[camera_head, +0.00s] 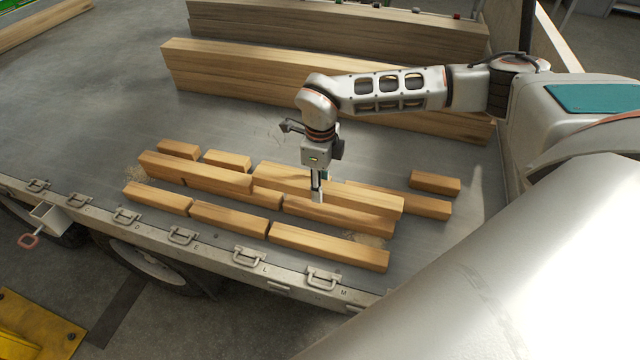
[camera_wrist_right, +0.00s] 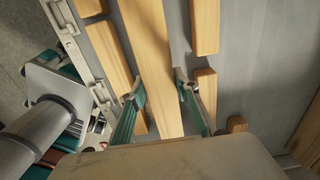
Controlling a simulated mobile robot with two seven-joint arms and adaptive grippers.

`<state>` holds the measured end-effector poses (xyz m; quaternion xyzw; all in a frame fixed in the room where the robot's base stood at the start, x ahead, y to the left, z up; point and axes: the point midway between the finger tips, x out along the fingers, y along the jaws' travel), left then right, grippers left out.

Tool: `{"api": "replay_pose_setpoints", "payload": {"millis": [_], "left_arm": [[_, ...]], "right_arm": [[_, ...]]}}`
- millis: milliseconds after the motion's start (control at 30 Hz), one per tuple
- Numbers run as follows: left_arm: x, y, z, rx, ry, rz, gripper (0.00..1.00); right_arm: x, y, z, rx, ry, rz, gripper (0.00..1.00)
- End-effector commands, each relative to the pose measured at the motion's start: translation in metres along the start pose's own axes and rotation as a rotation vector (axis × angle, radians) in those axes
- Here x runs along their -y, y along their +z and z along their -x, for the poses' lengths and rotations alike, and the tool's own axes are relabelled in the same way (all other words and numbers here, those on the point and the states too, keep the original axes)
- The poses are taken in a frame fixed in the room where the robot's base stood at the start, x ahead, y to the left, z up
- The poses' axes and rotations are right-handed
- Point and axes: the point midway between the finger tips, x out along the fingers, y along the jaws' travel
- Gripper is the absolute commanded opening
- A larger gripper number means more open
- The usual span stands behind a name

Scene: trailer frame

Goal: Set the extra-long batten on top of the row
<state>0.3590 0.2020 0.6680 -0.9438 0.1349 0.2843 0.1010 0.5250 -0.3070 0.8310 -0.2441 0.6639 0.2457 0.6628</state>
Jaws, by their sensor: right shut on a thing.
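My right gripper (camera_head: 317,196) is shut on a long pale batten (camera_head: 360,200), with fingers on both sides of it. The batten lies level along the middle row of battens, over or on its right part; I cannot tell whether it touches. In the right wrist view the batten (camera_wrist_right: 153,55) runs between the fingertips of my right gripper (camera_wrist_right: 160,90). Another batten (camera_head: 195,173) lies on the left part of the row, its right end close to the held one's left end. Lower row battens (camera_head: 340,216) show below the held batten. My left gripper is not in view.
A front row of battens (camera_head: 228,219) lies near the trailer's edge with its latches (camera_head: 250,255). Behind are short blocks (camera_head: 178,149) and a separate block (camera_head: 435,183). Stacked long beams (camera_head: 230,70) stand farther back. The grey deck (camera_head: 90,110) at left is clear.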

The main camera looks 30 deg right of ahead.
Motion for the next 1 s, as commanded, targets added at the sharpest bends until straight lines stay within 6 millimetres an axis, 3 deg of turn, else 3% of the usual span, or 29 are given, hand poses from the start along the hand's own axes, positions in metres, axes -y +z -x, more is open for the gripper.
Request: {"api": "replay_pose_setpoints", "payload": {"millis": [600,1000], "left_arm": [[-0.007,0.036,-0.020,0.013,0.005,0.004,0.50],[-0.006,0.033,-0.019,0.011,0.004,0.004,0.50]], "right_arm": [[0.000,0.000,-0.044,0.000,0.001,-0.001,0.00],[0.000,0.001,-0.049,0.002,-0.001,0.000,0.00]]}}
